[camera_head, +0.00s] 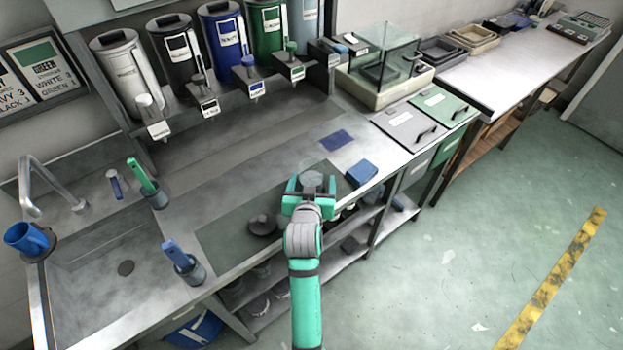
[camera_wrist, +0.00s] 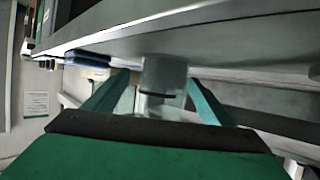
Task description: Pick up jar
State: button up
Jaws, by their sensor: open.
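A clear glass jar (camera_head: 312,178) stands at the front part of the steel counter in the head view, partly hidden by my gripper. My gripper (camera_head: 311,184) is open, with one teal finger on each side of the jar. In the wrist view the jar (camera_wrist: 165,76) shows between the two open fingers of my gripper (camera_wrist: 158,82), with some space beside it. I cannot tell whether either finger touches it.
A dark round dish (camera_head: 263,224) lies left of my gripper and a blue block (camera_head: 361,173) to its right. A blue flat pad (camera_head: 337,140) lies behind. Brush holders (camera_head: 190,272) stand by the sink at left. Bins line the back.

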aim_at(313, 173)
jog(key=shift+r+x, duration=0.2)
jog(key=shift+x, duration=2.15)
jog(key=shift+w+a, duration=0.1)
jog(key=shift+a, duration=0.1)
jog(key=shift+c, duration=0.6)
jog(key=c, duration=1.3)
jog(key=shift+c, duration=0.2)
jog(key=shift+r, duration=0.2)
